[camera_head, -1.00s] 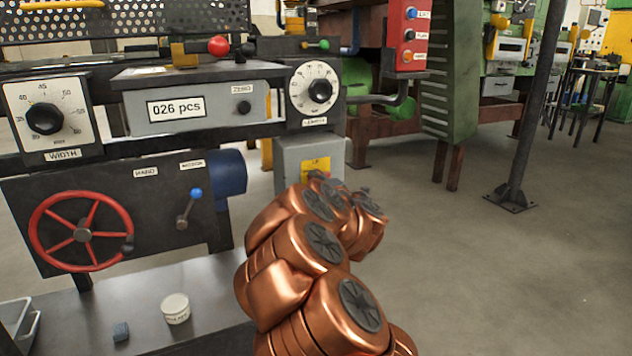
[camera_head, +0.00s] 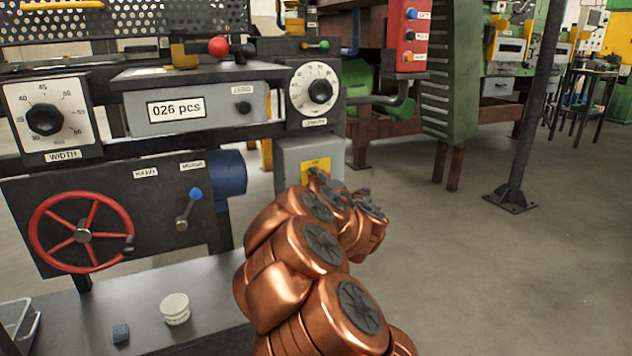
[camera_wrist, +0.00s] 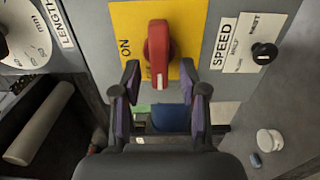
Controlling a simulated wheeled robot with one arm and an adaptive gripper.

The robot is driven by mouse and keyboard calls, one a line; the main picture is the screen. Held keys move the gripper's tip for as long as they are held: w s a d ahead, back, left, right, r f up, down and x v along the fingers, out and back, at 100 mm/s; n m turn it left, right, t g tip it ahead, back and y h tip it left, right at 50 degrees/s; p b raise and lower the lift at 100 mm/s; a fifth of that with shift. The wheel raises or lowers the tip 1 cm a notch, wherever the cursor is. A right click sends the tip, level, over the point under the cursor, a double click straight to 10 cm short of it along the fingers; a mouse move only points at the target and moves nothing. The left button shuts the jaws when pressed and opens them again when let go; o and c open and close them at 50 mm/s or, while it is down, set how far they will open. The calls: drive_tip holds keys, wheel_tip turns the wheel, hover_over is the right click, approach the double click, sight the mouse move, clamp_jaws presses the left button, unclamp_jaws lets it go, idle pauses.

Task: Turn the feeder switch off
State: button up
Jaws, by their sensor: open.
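The feeder switch is likely the red rotary handle (camera_wrist: 158,50) on a yellow plate (camera_wrist: 195,25) in the wrist view. The handle stands upright in that picture, with a pale mark at its lower end. The word ON is to its left. My gripper (camera_wrist: 160,72) is open, one finger on each side of the handle's lower end; I cannot tell whether they touch it. In the head view, my gripper (camera_head: 345,190) is in front of the grey box (camera_head: 293,160) and partly covers the yellow plate (camera_head: 316,163). The red handle is hidden there.
A SPEED knob (camera_wrist: 263,52) is right of the plate, and a LENGTH dial (camera_wrist: 22,40) is left of it. The machine also has a WIDTH dial (camera_head: 45,118) and a red handwheel (camera_head: 82,232). A white jar (camera_head: 175,308) stands below. The floor at right is open.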

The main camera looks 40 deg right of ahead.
drive_tip(key=v, duration=1.1)
drive_tip(key=shift+s, duration=0.35)
drive_tip(key=shift+a, duration=0.15)
idle(0.6)
